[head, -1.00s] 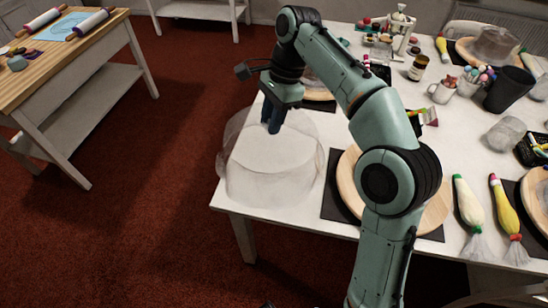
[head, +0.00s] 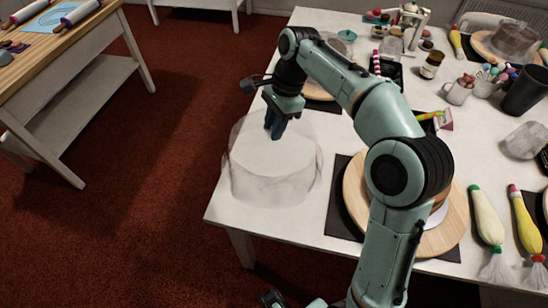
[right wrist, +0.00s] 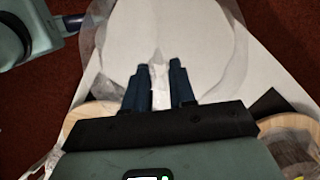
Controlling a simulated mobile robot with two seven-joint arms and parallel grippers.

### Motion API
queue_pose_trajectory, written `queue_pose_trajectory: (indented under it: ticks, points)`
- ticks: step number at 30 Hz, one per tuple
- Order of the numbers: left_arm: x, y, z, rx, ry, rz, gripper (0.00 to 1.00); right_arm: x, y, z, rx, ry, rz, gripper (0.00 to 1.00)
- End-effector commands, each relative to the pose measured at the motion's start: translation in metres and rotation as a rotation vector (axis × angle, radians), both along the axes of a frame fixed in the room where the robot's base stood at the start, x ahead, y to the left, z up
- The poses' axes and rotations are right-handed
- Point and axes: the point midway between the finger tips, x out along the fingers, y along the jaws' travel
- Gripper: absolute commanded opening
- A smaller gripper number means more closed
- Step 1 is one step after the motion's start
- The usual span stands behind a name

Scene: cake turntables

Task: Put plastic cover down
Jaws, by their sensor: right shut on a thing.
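The clear plastic cover (head: 275,178), a see-through dome, is upright at the left end of the white table (head: 232,214). Its left side overlaps the table edge in the head view. I cannot tell whether its rim touches the tabletop. My right gripper (head: 274,128) points down at the cover's top and is shut on it. In the right wrist view, the dark fingers (right wrist: 160,75) have a pale part of the cover between them, and its clear wall (right wrist: 226,50) curves around. My left gripper is not clearly seen.
A round wooden turntable (head: 352,190) on a dark mat (head: 338,222) stands just right of the cover, partly behind my arm. A wooden-topped side table (head: 65,55) is at the far left.

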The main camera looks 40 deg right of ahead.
Motion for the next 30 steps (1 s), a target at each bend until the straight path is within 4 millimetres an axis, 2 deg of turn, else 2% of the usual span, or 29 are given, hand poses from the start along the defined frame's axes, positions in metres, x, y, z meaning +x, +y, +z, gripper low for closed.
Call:
queue_pose_trajectory:
  ticks: [1,6,14,21,30]
  points:
    - [-0.002,0.0,-0.007,0.0,0.002,-0.001,0.43,-0.001,0.0,-0.018,0.001,0.005,0.0,0.0]
    - [0.0,0.0,-0.013,0.001,-0.007,0.001,0.43,0.0,0.0,-0.052,0.001,0.002,0.0,0.0]
    - [0.002,0.0,-0.016,0.002,-0.013,0.002,0.43,0.0,0.0,-0.071,0.001,0.001,0.0,0.0]
    - [0.004,0.0,-0.022,0.004,-0.024,0.005,0.43,0.0,0.0,-0.106,0.001,0.002,-0.001,0.0]
    - [0.005,0.0,-0.021,0.004,-0.026,0.005,0.43,0.0,0.0,-0.108,0.001,0.0,0.0,0.0]
